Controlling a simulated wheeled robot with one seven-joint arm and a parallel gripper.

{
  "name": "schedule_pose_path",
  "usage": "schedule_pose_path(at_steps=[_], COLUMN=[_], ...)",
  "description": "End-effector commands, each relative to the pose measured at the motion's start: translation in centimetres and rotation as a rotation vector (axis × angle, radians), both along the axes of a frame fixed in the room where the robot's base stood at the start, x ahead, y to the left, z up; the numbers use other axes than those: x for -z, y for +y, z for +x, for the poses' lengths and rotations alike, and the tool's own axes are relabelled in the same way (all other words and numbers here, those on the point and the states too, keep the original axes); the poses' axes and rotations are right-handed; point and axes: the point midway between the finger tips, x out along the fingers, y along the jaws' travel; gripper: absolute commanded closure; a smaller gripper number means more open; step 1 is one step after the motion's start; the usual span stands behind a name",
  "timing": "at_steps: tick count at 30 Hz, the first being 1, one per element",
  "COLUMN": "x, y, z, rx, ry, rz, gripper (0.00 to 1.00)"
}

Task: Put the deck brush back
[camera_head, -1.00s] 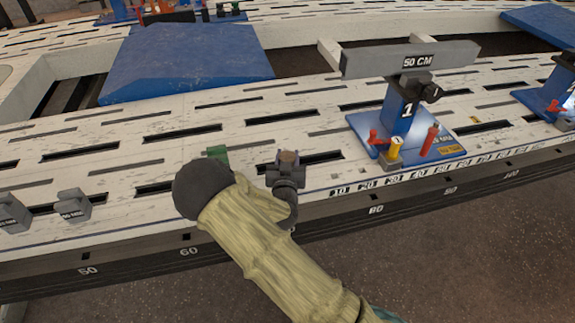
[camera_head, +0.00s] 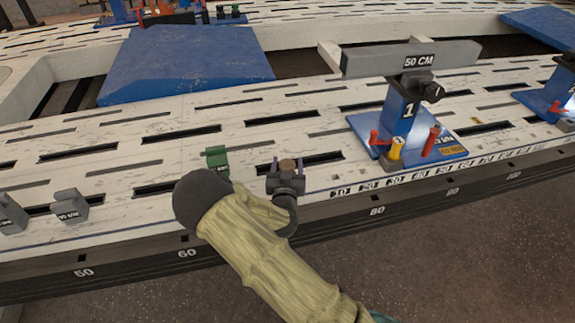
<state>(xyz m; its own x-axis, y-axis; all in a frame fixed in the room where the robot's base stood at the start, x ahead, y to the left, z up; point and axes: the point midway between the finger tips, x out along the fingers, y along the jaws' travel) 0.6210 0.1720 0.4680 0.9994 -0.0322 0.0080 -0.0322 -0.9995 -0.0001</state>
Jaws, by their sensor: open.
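My gripper (camera_head: 287,166) is over the front edge strip of the white slotted bench (camera_head: 110,215), its two fingers apart. A small round brown piece (camera_head: 288,165) shows between the fingers; I cannot tell what it is or whether it touches them. I cannot make out a deck brush with bristles anywhere in view. My arm covers part of the bench's front edge.
A blue stand marked 1 (camera_head: 402,112) carries a grey 50 CM bar (camera_head: 370,62), right of my gripper. A green block (camera_head: 217,158) is close on the left. Grey blocks (camera_head: 70,206) stand farther left. A blue ramp (camera_head: 185,62) lies behind.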

Motion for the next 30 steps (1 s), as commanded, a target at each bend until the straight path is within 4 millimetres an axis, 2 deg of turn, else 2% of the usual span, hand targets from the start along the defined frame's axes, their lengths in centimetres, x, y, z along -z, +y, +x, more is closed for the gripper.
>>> schedule_pose_path(at_steps=[3, 8, 22, 25, 30], x=[-0.5, -0.5, -0.4, -0.3, -0.2], y=[0.0, 0.1, 0.4, 0.4, 0.4], z=[0.0, -1.9, -10.7, -11.6, -12.1], rx=[-0.001, -0.001, -0.001, 0.000, 0.000], ry=[0.000, 0.004, 0.003, 0.002, 0.000], rz=[0.000, -0.002, -0.002, -0.002, 0.000], gripper=[0.41, 0.41, 0.41, 0.41, 0.41])
